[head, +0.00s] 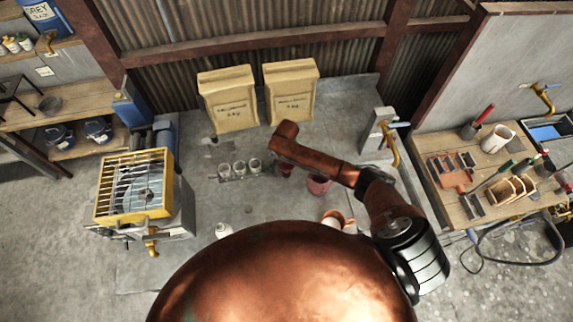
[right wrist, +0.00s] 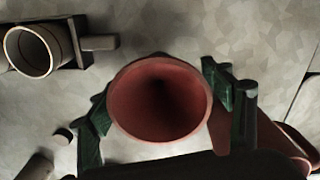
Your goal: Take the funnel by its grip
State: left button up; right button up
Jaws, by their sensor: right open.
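The funnel (right wrist: 158,97), reddish brown with a wide round mouth and a dark hollow, fills the middle of the right wrist view. My right gripper (right wrist: 156,100) is open, with one green-padded finger on each side of the funnel in that picture. I cannot tell whether either finger touches it. The funnel's grip cannot be made out. In the head view a small dark red shape beside my copper arm seems to be the funnel (head: 287,170), partly hidden; the fingers cannot be made out there. My left gripper is not in view.
A rack of pale cups (head: 239,169) stands left of the funnel; one cup (right wrist: 30,51) shows in the wrist view. A reddish pot (head: 319,185) is close on the right. A yellow-framed machine (head: 133,186) stands left, a tool bench (head: 440,206) right.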

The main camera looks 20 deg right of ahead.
jog(key=shift+f, duration=0.1)
jog(key=shift+c, duration=0.3)
jog(key=c, duration=1)
jog(key=shift+c, duration=0.8)
